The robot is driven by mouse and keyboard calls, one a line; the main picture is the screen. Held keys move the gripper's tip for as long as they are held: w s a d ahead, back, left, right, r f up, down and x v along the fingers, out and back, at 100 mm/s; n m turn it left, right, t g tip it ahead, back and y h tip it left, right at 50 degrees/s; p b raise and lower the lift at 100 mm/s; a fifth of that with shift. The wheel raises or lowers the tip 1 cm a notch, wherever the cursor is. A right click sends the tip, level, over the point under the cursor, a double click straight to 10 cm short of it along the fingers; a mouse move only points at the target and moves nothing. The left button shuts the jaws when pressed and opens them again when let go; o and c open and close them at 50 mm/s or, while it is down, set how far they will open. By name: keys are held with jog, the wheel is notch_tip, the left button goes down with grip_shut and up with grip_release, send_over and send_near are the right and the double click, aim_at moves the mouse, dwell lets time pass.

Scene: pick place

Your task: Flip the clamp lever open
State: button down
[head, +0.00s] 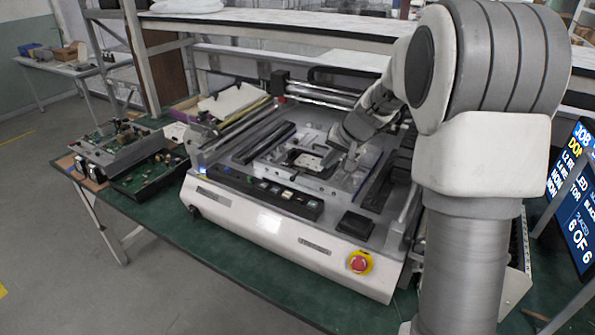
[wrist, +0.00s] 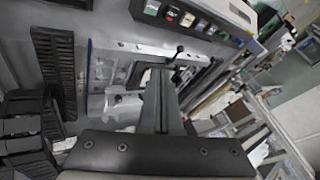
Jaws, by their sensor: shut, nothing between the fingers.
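The clamp fixture is a light metal plate (head: 315,180) in the middle of the machine's bed; it also shows in the wrist view (wrist: 120,52). In the wrist view, a small dark lever with a round knob (wrist: 180,49) stands at the fixture, seemingly the clamp lever. I cannot pick the lever out in the head view. My gripper (wrist: 160,75) is shut and empty, its fingers pointing at the fixture just beside the lever. Whether they touch it I cannot tell. In the head view my gripper (head: 352,158) is over the right part of the fixture, partly hidden by my arm.
The white machine (head: 270,225) stands on a green table (head: 200,270), with a button strip (head: 262,190) and a red emergency stop (head: 359,263) at its front. Circuit boards (head: 150,178) lie left. A screen (head: 575,195) stands right. Rails flank the fixture.

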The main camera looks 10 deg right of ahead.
jog(key=shift+w+d+f, duration=0.2)
jog(key=shift+w+f, duration=0.1)
jog(key=shift+f, duration=0.05)
send_near(302, 175)
jog(key=s+f, duration=0.2)
jog(key=f, duration=0.1)
jog(key=shift+d+f, duration=0.15)
jog(key=shift+f, duration=0.05)
jog(key=a, duration=0.1)
jog(key=w+a, duration=0.1)
jog(key=a+p, duration=0.1)
jog(key=shift+w+f, duration=0.25)
jog(key=shift+f, duration=0.1)
jog(key=shift+w+a+f, duration=0.1)
jog(key=shift+w+a, duration=0.15)
